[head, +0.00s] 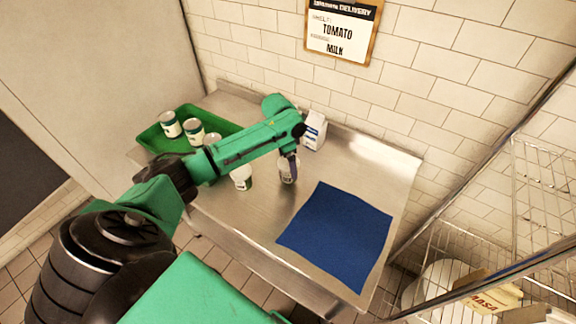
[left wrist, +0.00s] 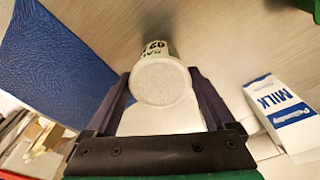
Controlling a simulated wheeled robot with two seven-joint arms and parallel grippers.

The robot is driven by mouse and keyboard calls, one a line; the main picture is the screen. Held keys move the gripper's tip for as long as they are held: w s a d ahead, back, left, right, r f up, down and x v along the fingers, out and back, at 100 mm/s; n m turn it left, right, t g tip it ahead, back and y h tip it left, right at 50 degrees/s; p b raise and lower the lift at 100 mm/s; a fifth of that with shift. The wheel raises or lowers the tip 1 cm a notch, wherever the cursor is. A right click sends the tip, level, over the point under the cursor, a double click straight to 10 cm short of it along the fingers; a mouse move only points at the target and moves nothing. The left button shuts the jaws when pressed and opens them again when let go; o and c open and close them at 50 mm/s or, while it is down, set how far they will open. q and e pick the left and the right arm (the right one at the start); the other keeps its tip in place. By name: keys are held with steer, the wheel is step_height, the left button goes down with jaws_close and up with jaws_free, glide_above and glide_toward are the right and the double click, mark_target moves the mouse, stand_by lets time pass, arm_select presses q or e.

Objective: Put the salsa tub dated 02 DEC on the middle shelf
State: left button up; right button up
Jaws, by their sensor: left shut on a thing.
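My left gripper (head: 289,158) reaches down over the steel table, shut on a small white tub (head: 288,174). In the left wrist view, the left gripper (left wrist: 160,76) has a finger on either side of this tub (left wrist: 162,88), which has a pale round lid and dark print. The print is upside down and partly cut off, so I cannot read the date surely. A second white tub (head: 241,178) stands to its left. At the right is a wire shelf rack (head: 450,243) with a partly seen label ending in "SA" (head: 492,301). My right gripper is not in view.
A green tray (head: 150,139) with several cans stands at the table's left. A milk carton (head: 314,130) is behind the held tub, by the wall. A blue mat (head: 340,235) covers the front right. The rack's post stands beyond the table's right edge.

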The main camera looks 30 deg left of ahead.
arm_select(q)
steer(key=shift+f, duration=1.1)
steer(key=shift+f, duration=0.1)
steer(key=o, duration=1.3)
